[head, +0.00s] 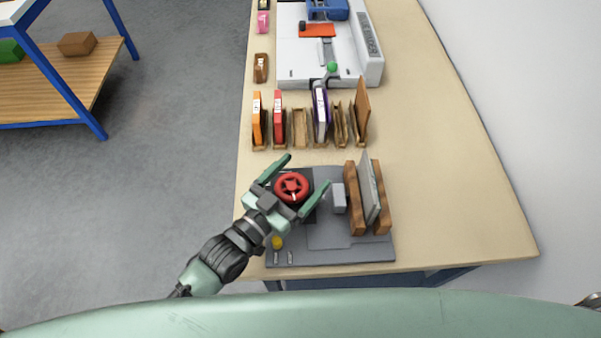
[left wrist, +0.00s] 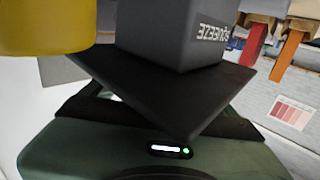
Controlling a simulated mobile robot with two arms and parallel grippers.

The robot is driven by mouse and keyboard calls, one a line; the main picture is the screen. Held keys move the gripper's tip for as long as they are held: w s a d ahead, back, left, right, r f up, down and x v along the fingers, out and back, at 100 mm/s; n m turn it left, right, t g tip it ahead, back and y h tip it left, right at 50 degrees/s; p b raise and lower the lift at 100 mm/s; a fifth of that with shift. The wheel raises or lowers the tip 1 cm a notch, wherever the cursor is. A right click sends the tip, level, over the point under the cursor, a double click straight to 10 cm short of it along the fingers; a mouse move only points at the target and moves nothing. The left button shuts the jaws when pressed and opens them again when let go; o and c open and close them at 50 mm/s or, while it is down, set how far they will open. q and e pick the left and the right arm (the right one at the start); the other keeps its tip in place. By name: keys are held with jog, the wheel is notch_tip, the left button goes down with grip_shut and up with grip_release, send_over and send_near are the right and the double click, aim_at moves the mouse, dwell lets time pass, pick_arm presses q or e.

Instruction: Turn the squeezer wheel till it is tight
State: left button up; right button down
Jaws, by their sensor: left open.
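The red squeezer wheel (head: 292,187), with a star-shaped hub, sits over a black block at the left of the grey squeezer base (head: 340,256). My left gripper (head: 308,170) is open, its two green fingers on either side of the wheel; whether they touch it I cannot tell. A grey block (head: 339,198) stands right of the wheel, then two brown wooden boards (head: 353,205) with a grey slab (head: 369,190) leaning between them. The left wrist view shows a dark grey block (left wrist: 175,40) marked SQUEEZE close up; the wheel does not show there.
A yellow knob (head: 277,242) is at the base's front left, near my left wrist. Behind the squeezer stands a row of orange, red, purple and brown book-like pieces (head: 300,128). Farther back is a white machine (head: 349,72). The table's right side is clear.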

pick_arm(q)
jog(key=c, duration=1.4)
jog(key=shift+o, duration=0.2)
jog(key=o, duration=1.4)
jog(key=shift+c, duration=0.2)
